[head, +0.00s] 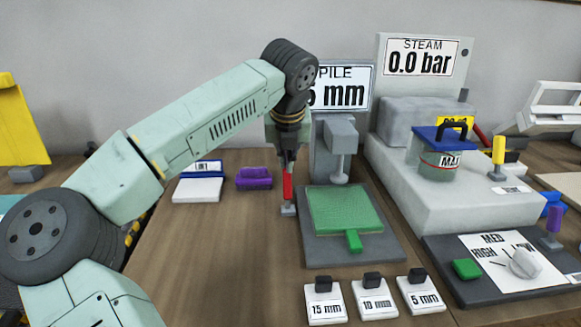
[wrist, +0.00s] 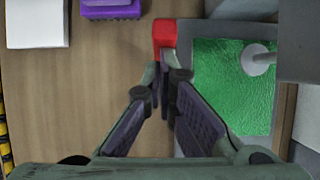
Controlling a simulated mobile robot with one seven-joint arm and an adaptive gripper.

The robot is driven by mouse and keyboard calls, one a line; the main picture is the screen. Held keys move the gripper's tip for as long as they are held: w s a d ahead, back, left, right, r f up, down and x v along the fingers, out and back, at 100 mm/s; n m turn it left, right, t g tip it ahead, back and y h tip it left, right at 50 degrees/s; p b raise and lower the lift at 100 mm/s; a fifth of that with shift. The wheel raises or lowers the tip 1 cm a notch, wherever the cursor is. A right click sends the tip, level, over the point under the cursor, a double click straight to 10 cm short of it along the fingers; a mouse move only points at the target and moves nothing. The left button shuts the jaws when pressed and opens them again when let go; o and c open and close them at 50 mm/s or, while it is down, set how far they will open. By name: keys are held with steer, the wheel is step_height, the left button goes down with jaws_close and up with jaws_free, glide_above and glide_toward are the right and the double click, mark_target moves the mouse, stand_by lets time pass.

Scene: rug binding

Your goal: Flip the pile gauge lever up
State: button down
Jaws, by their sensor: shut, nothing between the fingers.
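The pile gauge has a dark grey base (head: 375,248) with a green pad (head: 345,210) and a grey post holding a round presser foot. Its sign (head: 350,92) reads PILE with a value in mm, partly hidden by my arm. A red lever (head: 287,184) shows at the left side of the gauge, above a small grey block (head: 288,209). The lever's red end also shows in the wrist view (wrist: 165,33). My gripper (wrist: 166,66) is shut and empty, its tips close to the red end. I cannot tell whether they touch.
Three labelled blocks, 15 mm (head: 325,303), 10 mm (head: 375,299) and 5 mm (head: 425,295), lie in front. A purple block (head: 254,178) and a white box (head: 198,189) are left. The steam unit (head: 440,200) stands right. The wooden table at front left is clear.

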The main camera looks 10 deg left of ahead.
steer(key=shift+w+a, duration=0.15)
steer(key=shift+w, duration=0.3)
steer(key=shift+w+r, duration=0.1)
steer(key=shift+w, duration=0.05)
steer(key=shift+w+a+r, duration=0.1)
steer(key=shift+a, duration=0.05)
